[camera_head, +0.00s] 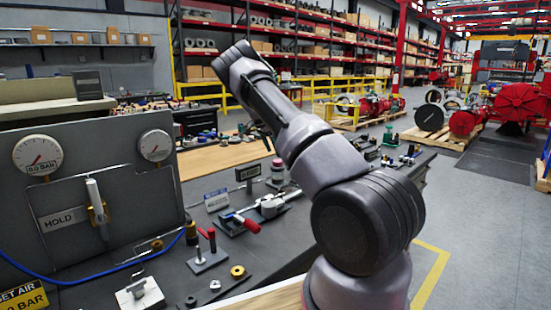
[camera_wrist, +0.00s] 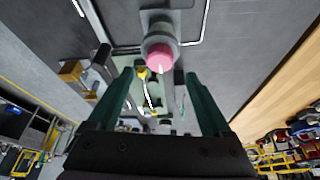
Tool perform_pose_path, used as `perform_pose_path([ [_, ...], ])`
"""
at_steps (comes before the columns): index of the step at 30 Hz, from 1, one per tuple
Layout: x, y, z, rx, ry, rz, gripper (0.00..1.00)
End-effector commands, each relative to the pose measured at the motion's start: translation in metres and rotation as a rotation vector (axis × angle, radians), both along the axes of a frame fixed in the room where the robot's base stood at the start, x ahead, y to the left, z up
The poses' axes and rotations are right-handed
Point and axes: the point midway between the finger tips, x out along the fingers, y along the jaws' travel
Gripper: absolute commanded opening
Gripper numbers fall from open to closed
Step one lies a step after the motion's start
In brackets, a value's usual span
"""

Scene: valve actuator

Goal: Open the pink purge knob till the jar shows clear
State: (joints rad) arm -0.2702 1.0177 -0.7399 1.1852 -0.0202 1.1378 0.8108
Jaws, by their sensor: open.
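In the wrist view the pink knob (camera_wrist: 161,58) sits on the end of a grey round body (camera_wrist: 158,34). It lies ahead of my gripper (camera_wrist: 160,76), whose two green fingers are apart with nothing between them. The knob appears beyond the fingertips, near the middle of the gap; I cannot tell the exact distance. In the head view a small round fitting with a pinkish top (camera_head: 278,166) stands on the bench behind the red-handled valve; it may be the same knob.
A grey panel (camera_head: 105,165) with two dials and a HOLD label stands at left. A red-handled valve (camera_head: 250,224), a small display (camera_head: 248,173) and a blue hose (camera_head: 100,276) are on the bench. My arm covers part of the bench's right side.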

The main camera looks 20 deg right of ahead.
Motion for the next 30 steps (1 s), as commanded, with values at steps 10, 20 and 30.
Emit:
perform_pose_path([
  [10, -0.003, 0.019, 0.046, 0.000, -0.001, 0.000, 0.83],
  [20, -0.003, 0.020, 0.049, 0.000, 0.001, 0.000, 0.83],
  [30, -0.013, 0.019, 0.065, 0.036, -0.011, 0.008, 0.83],
])
